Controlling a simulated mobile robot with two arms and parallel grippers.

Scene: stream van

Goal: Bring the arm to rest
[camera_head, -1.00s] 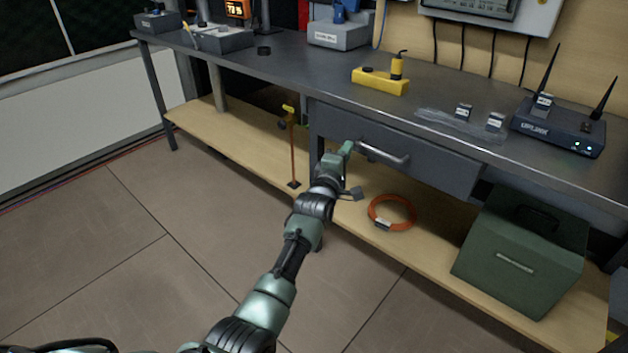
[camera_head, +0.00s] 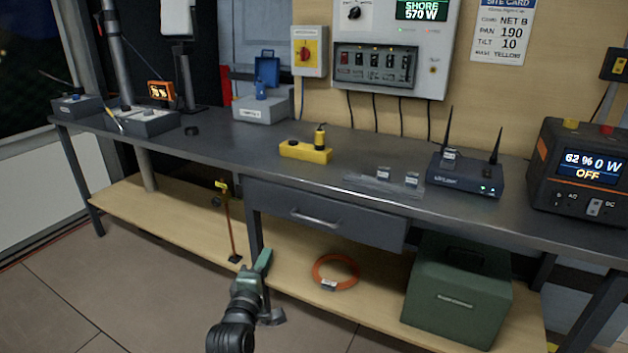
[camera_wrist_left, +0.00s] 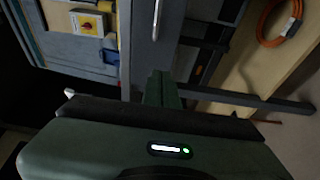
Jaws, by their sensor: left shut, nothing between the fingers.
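My left arm comes in from the bottom of the head view. Its left gripper (camera_head: 262,262) is shut and empty, in front of the bench's left drawer leg and below the drawer (camera_head: 325,214). The drawer is closed, with a light bar handle (camera_head: 315,219). In the left wrist view, the shut fingers (camera_wrist_left: 161,88) point toward the bench front, with the drawer handle (camera_wrist_left: 156,18) beyond them and apart. My right gripper is in neither view.
The bench (camera_head: 225,150) holds a yellow block (camera_head: 306,152), a router (camera_head: 465,177) and a power station (camera_head: 580,172). On the lower shelf lie an orange cable coil (camera_head: 335,272) and a green case (camera_head: 458,295). Open floor (camera_head: 130,290) lies at the left front.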

